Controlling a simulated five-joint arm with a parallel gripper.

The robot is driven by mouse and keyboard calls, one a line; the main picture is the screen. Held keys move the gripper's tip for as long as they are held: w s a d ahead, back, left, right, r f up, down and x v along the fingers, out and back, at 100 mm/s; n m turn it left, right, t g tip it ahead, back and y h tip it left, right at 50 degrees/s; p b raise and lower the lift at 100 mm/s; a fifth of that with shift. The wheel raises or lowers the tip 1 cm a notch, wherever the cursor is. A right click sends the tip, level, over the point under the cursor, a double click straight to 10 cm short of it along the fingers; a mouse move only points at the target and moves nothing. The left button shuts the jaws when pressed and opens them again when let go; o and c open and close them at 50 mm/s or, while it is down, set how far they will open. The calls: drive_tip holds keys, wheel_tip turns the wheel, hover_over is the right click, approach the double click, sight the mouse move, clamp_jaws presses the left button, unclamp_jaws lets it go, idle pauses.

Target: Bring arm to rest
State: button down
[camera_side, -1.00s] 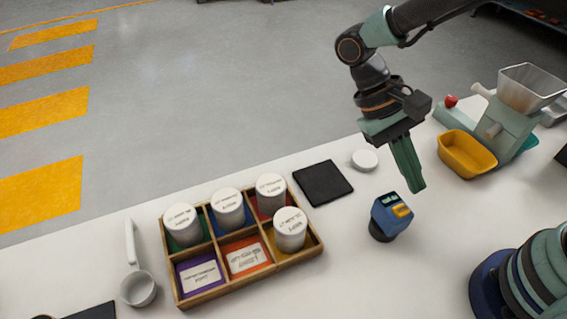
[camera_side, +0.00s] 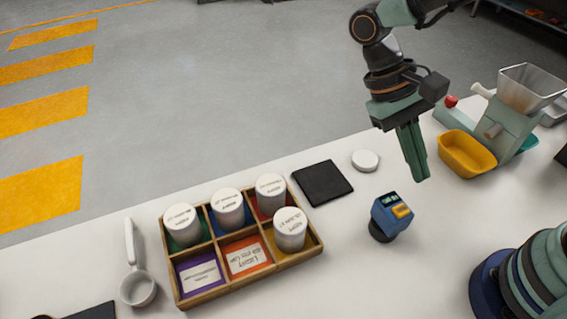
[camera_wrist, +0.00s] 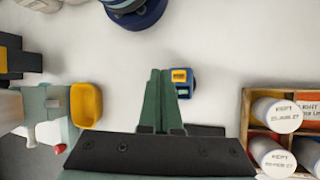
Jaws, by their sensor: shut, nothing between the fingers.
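My gripper (camera_side: 414,152) hangs above the white table, pointing down, with its green fingers together and nothing between them. It also shows in the wrist view (camera_wrist: 163,95). In the side view it is above and behind a small blue device (camera_side: 391,216) with a yellow button and a green display, and apart from it. The device appears just right of the fingertips in the wrist view (camera_wrist: 183,82). My arm's upper links run out of the top of the side view.
A wooden sorting tray (camera_side: 240,283) holds several white canisters (camera_side: 228,207). A white scoop (camera_side: 138,288) lies left of it. A black pad (camera_side: 322,183) and white disc (camera_side: 365,160) lie behind the device. A yellow bin (camera_side: 467,154) and a hopper machine (camera_side: 515,110) stand right.

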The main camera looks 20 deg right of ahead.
drive_tip(key=w+d+r+n+t+y, duration=0.1)
drive_tip(key=w+d+r+t+y, duration=0.2)
drive_tip(key=w+d+r+t, duration=0.2)
drive_tip(key=d+r+t, duration=0.3)
drive_tip(key=d+t, duration=0.3)
drive_tip(key=d, duration=0.1)
drive_tip(key=shift+d+r+n, duration=0.15)
drive_tip(key=shift+r+n, duration=0.25)
